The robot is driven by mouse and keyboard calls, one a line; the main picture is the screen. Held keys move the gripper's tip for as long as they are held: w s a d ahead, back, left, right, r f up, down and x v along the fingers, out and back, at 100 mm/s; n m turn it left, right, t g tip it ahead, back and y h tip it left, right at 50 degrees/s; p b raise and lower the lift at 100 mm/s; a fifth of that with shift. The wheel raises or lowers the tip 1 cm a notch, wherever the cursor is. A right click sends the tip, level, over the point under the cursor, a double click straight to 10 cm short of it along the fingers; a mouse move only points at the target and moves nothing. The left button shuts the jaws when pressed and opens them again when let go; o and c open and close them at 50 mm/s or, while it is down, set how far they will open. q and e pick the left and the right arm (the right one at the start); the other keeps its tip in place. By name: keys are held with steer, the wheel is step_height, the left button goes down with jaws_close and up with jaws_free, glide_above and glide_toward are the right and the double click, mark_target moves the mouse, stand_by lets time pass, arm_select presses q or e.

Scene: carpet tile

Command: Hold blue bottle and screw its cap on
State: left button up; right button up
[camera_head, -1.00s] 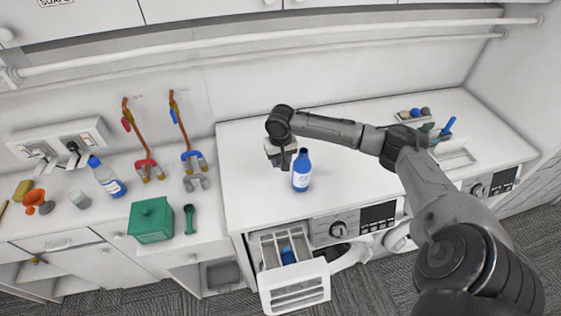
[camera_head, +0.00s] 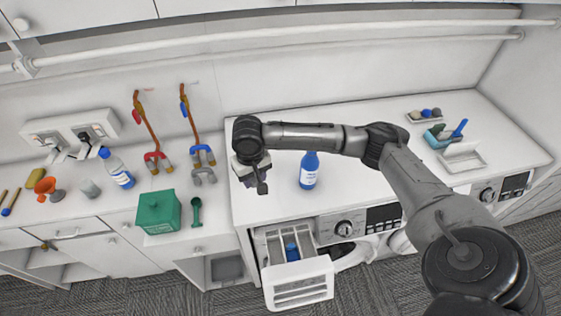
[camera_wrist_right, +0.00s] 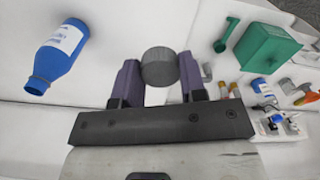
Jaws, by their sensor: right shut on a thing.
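The blue bottle (camera_head: 309,171) with a white label stands upright on the white counter, no hand on it. It also shows at the upper left of the right wrist view (camera_wrist_right: 58,52), its narrow blue neck toward the lower left. My right gripper (camera_head: 258,182) is left of the bottle, above the counter, apart from it. In the right wrist view its purple-grey fingers (camera_wrist_right: 160,80) are shut on a short grey cylinder, which looks like a cap (camera_wrist_right: 159,66). My left gripper is not in view.
An open drawer (camera_head: 298,268) holding a blue item juts out below the bottle. A green box (camera_head: 158,213) and green scoop (camera_head: 196,212) lie left.

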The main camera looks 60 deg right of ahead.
steer(key=s+a+r+n, duration=0.2)
steer(key=s+a+r, duration=0.2)
steer(key=a, duration=0.4)
steer(key=s+a+r+n, duration=0.3)
steer(key=s+a+r, duration=0.1)
steer(key=a, duration=0.5)
steer(key=shift+r, duration=0.45)
